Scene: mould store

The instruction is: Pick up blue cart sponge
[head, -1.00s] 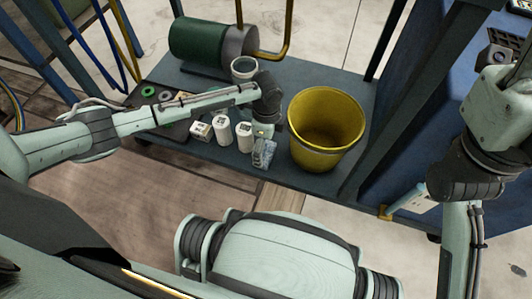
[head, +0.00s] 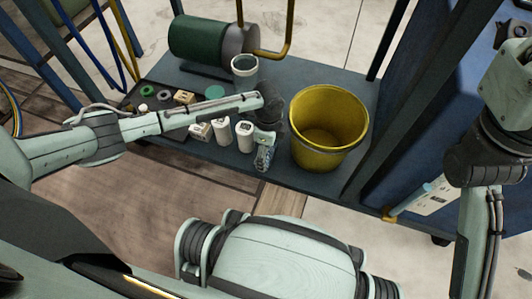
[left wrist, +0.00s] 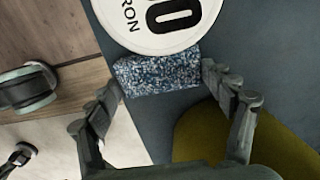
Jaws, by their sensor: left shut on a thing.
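The blue speckled sponge (left wrist: 158,74) lies between the two fingers of my left gripper (left wrist: 162,80) in the left wrist view. The fingers press on its two short ends. In the head view my left gripper (head: 264,155) is low at the front edge of the cart's bottom shelf, and mostly hides the sponge. A white lid with black print (left wrist: 158,18) is right beside the sponge in the wrist view. My right arm is at the right of the head view, but its gripper is out of frame.
A yellow bucket (head: 328,130) stands just right of my left gripper. White canisters (head: 244,137) stand close on its left. A grey cup (head: 244,70) and a green cylinder (head: 197,40) are behind on the shelf (head: 300,78). Open floor lies in front.

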